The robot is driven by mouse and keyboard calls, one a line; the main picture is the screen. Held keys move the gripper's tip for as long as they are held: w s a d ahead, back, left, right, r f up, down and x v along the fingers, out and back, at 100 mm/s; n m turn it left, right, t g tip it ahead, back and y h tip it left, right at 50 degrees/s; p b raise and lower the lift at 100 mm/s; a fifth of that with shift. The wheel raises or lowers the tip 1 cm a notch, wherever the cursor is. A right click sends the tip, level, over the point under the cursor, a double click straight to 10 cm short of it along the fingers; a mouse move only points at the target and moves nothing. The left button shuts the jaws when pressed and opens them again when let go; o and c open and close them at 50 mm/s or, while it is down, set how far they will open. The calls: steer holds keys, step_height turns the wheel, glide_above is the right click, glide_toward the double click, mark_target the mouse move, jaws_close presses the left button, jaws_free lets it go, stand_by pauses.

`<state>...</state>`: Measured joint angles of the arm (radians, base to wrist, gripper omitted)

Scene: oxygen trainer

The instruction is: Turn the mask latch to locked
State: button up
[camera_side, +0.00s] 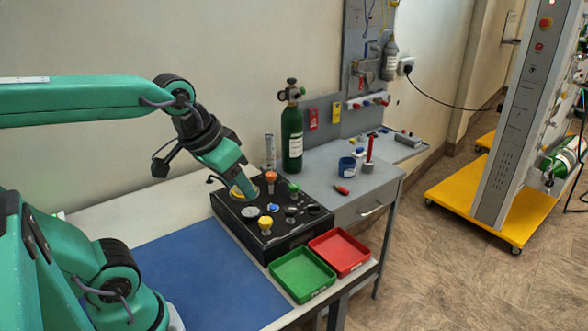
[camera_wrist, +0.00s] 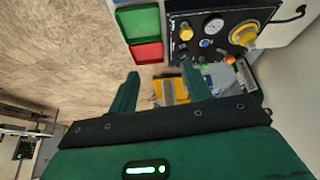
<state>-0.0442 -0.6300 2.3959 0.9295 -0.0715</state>
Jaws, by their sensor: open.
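A black control box (camera_side: 300,226) carries several knobs and dials, and its top also shows in the wrist view (camera_wrist: 214,10). On it are a yellow knob (camera_side: 265,224), a blue knob (camera_side: 273,208) and an orange knob (camera_side: 271,177). A yellow-ringed fitting (camera_side: 234,193) is partly hidden behind my gripper. I cannot tell which control is the mask latch. My gripper (camera_side: 246,194) points down at the box's back left part, close to that fitting; contact is unclear. In the wrist view my gripper (camera_wrist: 160,72) is open with nothing between its fingers.
Green (camera_side: 302,274) and red (camera_side: 340,250) trays sit in front of the box. A green gas cylinder (camera_side: 292,138) stands behind it. A blue mat (camera_side: 205,270) lies clear at left. A blue cup (camera_side: 347,167) is on the side bench.

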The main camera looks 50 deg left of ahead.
steer(key=w+a+r+n+g, duration=0.1)
steer(key=w+a+r+n, duration=0.2)
steer(key=w, duration=0.4)
steer(key=n+g, duration=0.4)
steer(key=n, duration=0.6)
glide_toward(271, 173)
steer(key=shift+d+f, duration=0.2)
steer(key=shift+f, duration=0.05)
steer(key=shift+a+f, duration=0.25)
steer(key=shift+a, duration=0.05)
steer(key=shift+f, duration=0.15)
steer(key=shift+f, duration=3.75)
